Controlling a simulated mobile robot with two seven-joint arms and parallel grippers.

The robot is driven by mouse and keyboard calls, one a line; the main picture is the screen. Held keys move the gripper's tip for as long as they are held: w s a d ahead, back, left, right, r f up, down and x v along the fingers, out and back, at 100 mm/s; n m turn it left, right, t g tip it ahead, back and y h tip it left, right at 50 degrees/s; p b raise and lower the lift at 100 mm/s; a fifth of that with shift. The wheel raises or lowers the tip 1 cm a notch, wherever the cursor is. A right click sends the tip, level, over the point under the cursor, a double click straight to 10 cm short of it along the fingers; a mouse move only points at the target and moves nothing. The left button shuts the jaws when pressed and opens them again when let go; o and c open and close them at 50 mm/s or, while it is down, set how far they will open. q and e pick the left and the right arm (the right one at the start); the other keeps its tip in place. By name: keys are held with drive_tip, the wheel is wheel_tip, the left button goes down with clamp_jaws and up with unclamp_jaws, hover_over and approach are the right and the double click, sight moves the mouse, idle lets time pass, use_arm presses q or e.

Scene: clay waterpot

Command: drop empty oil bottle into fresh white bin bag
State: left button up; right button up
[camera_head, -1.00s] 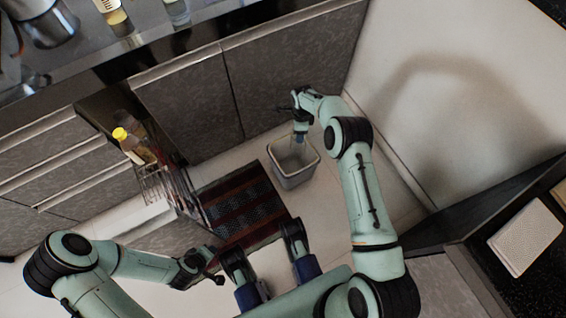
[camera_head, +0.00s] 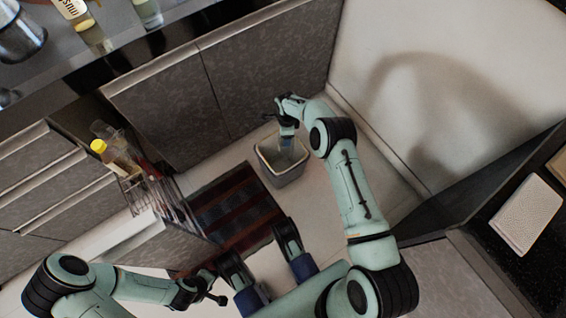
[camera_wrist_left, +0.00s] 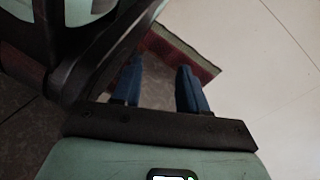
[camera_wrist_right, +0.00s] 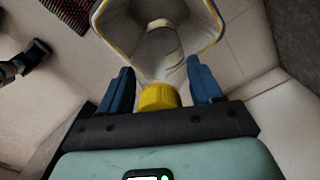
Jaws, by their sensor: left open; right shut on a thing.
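My right gripper (camera_head: 287,130) is shut on the oil bottle over the bin in the head view. In the right wrist view, the bottle's yellow cap (camera_wrist_right: 158,97) sits between the blue fingers. The bottle's clear body (camera_wrist_right: 160,45) points down toward the bin opening and is hard to make out. The bin (camera_head: 284,177) stands on the floor by the cabinets, lined with a white bag (camera_wrist_right: 205,25). I cannot tell how far the bottle reaches into it.
A striped mat (camera_head: 236,207) lies left of the bin. A pull-out wire rack (camera_head: 150,190) holds bottles, one with a yellow cap (camera_head: 98,146). Cabinet fronts (camera_head: 270,70) and the white wall (camera_head: 450,80) bound the bin's corner. Bare floor (camera_head: 355,115) lies beside the bin.

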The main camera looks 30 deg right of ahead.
drive_tip(key=o, duration=1.4)
wheel_tip(320, 180, up, 13)
drive_tip(key=p, duration=0.3)
drive_tip(key=shift+f, duration=0.15)
use_arm(q)
drive_tip(key=w+d+r+t, duration=0.1)
drive_tip(key=w+r+t, duration=0.1)
drive_tip(key=w+r, duration=0.4)
use_arm(e)
drive_tip(key=shift+r, duration=0.4)
use_arm(q)
drive_tip(key=shift+w+d, duration=0.1)
use_arm(e)
drive_tip(key=shift+f, duration=0.1)
